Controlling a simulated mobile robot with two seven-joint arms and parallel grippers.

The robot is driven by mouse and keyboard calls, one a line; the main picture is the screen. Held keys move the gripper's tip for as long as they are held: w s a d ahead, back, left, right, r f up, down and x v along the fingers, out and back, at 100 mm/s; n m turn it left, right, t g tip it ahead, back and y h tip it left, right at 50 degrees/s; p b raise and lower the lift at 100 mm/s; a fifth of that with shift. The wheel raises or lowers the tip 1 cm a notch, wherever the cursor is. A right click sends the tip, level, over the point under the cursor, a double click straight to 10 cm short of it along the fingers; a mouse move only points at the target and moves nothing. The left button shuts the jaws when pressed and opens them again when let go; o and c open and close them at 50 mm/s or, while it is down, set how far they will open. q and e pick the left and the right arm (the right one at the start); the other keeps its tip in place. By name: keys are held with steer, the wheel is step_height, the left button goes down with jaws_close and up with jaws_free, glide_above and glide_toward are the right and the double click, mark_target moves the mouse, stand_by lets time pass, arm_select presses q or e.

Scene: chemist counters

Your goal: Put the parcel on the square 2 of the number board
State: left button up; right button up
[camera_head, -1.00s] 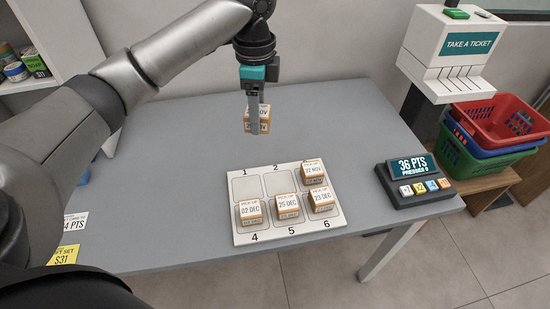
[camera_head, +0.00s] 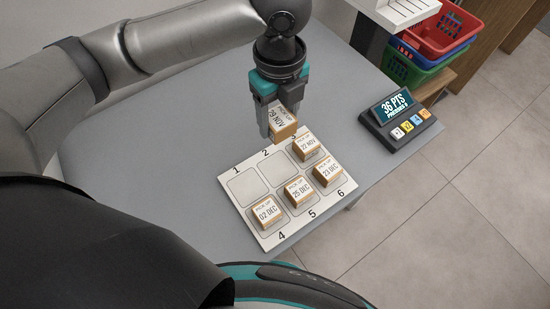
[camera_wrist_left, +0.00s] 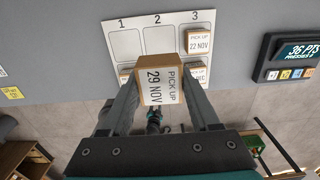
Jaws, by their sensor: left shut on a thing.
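My left gripper (camera_head: 277,118) is shut on a small parcel (camera_head: 283,123) labelled "29 NOV" and holds it above the far edge of the number board (camera_head: 228,172). In the left wrist view the same parcel (camera_wrist_left: 160,82) sits between the two fingers. The board has squares 1 to 6. Square 1 (camera_head: 243,188) and square 2 (camera_head: 273,168) look empty. Square 3 holds the "22 NOV" parcel (camera_head: 305,147). The front squares 4, 5 and 6 hold the "02 DEC" parcel (camera_head: 267,213), the "25 DEC" parcel (camera_head: 298,191) and the "23 DEC" parcel (camera_head: 327,172). My right gripper is not in view.
A points display (camera_head: 400,118) reading "36 PTS" stands right of the board. Red, blue and green baskets (camera_head: 437,38) and a white ticket stand (camera_head: 405,12) are beyond it. The grey counter (camera_head: 135,160) is clear left of the board.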

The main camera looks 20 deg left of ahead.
arm_select(q)
steer(key=b, duration=0.3)
glide_above(277, 169)
step_height(277, 169, down, 12)
steer(key=shift+f, duration=0.1)
step_height(277, 169, down, 4)
steer(key=shift+f+b, duration=0.15)
steer(key=shift+b, duration=0.35)
steer(key=shift+f, duration=0.1)
steer(key=shift+f, duration=0.2)
steer(key=o, duration=1.4)
steer(key=shift+o, duration=0.2)
